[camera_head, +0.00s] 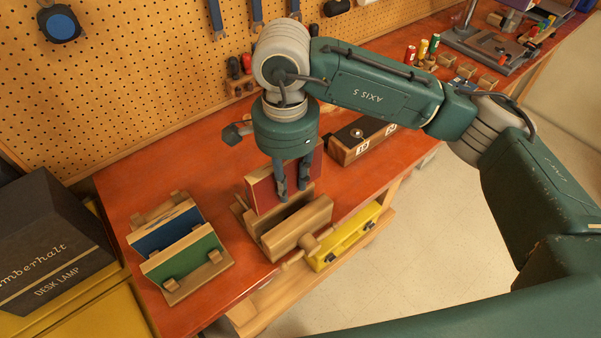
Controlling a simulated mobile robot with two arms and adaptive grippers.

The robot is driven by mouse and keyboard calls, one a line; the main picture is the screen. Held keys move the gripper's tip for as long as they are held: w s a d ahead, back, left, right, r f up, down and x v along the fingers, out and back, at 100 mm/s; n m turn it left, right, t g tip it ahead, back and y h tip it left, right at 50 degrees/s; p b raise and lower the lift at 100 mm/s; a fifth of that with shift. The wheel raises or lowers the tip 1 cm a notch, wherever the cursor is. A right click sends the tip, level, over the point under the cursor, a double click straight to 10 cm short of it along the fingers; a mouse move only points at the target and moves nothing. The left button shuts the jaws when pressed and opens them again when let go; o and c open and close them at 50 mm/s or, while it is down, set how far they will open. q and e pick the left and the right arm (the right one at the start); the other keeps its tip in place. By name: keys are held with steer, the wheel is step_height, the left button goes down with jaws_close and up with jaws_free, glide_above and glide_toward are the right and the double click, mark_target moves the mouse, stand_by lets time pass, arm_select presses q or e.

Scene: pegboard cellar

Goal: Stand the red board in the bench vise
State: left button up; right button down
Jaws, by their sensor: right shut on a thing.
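The red board (262,194) stands upright on its long edge at the wooden bench vise (297,228). My right gripper (291,194) reaches down from above and is shut on the board, with fingers pointing down. The board's lower edge is at the vise's jaws; the front jaw and the fingers partly hide it, so I cannot tell whether it rests in the gap or hovers above it. The vise has a wooden screw handle (308,243) at its front. My left gripper is not in view.
A wooden rack (213,271) holding a blue board (165,230) and a green board (190,258) is left of the vise. A dark-topped wooden box (345,150) is behind right. A pegboard wall (130,80) bounds the back. A desk lamp box (50,240) is far left.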

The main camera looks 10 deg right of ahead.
mark_target(290, 195)
steer(key=shift+f+b, duration=0.5)
steer(key=shift+f, duration=2.2)
steer(key=shift+f+b, duration=1.35)
steer(key=shift+b, duration=0.55)
steer(key=shift+f, duration=0.1)
steer(key=c, duration=1.3)
jaws_free()
steer(key=shift+r+p, duration=1.55)
steer(key=shift+r, duration=3.55)
